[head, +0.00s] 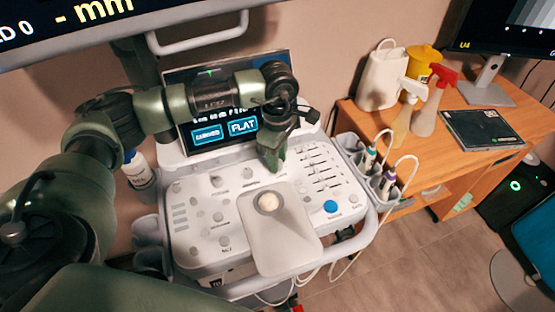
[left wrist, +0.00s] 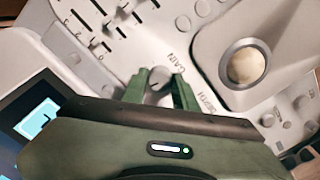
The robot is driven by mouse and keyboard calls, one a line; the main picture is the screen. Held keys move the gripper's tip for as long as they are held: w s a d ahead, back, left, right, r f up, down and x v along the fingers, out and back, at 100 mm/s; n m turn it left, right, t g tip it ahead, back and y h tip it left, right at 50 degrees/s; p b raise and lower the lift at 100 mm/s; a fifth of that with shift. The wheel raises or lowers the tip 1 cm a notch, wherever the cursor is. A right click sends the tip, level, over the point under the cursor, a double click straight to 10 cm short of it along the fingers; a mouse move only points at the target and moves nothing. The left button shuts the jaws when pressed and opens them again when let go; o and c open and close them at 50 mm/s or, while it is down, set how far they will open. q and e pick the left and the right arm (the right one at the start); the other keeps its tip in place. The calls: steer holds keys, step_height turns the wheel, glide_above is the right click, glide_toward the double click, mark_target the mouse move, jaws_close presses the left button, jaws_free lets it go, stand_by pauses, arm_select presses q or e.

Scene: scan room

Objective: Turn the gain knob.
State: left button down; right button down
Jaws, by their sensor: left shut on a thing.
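The gain knob (left wrist: 158,78) is a small grey knob on the white console panel (left wrist: 150,50), with the label GAIN printed beside it in the left wrist view. My left gripper (left wrist: 160,88) is shut on it, one green finger on each side. In the head view my left gripper (head: 273,160) points down at the upper middle of the console panel (head: 200,255). The knob is hidden there behind the fingers. My right gripper is not in view.
The trackball (head: 268,202) sits on a raised palm rest below the gripper, and sliders (head: 318,165) stand to its right. A touch screen (head: 230,125) rises behind the panel. Probes in holders (head: 375,175) hang at the console's right side, beside a wooden desk (head: 440,160) with spray bottles.

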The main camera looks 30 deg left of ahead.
arm_select(q)
steer(key=shift+w+r, duration=0.1)
steer(key=shift+r, duration=0.05)
steer(key=c, duration=1.1)
jaws_free()
step_height(320, 180, up, 8)
steer(key=shift+f+b, duration=0.1)
steer(key=shift+b, duration=0.6)
steer(key=shift+f, duration=0.15)
